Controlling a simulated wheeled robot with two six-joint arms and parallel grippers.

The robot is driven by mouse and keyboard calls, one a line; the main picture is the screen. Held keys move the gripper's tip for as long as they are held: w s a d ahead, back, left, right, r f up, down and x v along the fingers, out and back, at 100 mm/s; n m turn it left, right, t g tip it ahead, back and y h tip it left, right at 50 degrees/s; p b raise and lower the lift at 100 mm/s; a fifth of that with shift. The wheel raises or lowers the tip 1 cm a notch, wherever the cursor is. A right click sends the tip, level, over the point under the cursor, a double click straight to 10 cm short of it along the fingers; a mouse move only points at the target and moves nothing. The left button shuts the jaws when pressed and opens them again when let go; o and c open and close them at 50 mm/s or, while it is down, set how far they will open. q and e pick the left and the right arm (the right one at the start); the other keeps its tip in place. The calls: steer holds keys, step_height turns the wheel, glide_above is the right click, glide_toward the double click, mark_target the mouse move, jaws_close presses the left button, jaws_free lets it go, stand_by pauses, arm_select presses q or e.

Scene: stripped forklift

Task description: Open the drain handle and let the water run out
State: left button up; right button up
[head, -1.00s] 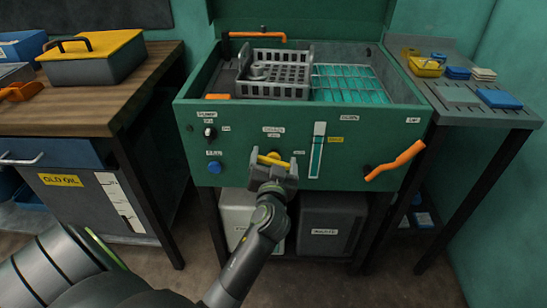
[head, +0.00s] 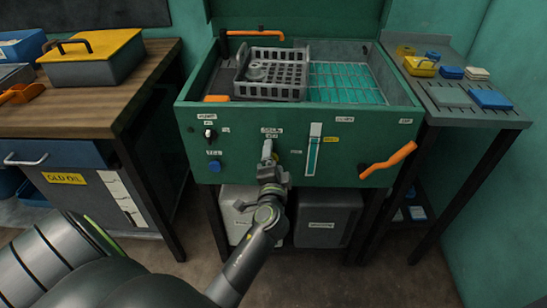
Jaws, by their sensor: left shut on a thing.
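The green wash tank (head: 230,172) stands in the middle, with a pale upright piece (head: 267,149) on its front under a small label. My left gripper (head: 269,172) is right below this piece, turned sideways against the tank front. It is shut on the drain handle, which its jaws now hide; no yellow of the handle shows. The level gauge (head: 314,150) to the right shows teal water over most of its height. Teal liquid (head: 345,82) shows inside the tank under a grid. My right gripper is out of view.
Two grey containers (head: 328,217) stand under the tank. An orange lever (head: 388,160) sticks out at the tank's right front. A grey basket (head: 272,74) sits in the tank. A wooden bench (head: 95,105) is left, a side table (head: 470,118) right.

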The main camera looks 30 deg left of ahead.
arm_select(q)
steer(key=m+p, duration=0.1)
steer(key=m, duration=0.1)
steer(key=shift+m, duration=0.7)
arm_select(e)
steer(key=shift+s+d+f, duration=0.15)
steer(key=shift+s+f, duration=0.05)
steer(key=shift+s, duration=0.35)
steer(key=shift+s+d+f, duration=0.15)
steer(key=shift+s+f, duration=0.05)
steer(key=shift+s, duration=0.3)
arm_select(q)
steer(key=o, duration=0.9)
steer(key=shift+f, duration=0.1)
steer(key=shift+c, duration=0.2)
steer(key=shift+f, duration=0.1)
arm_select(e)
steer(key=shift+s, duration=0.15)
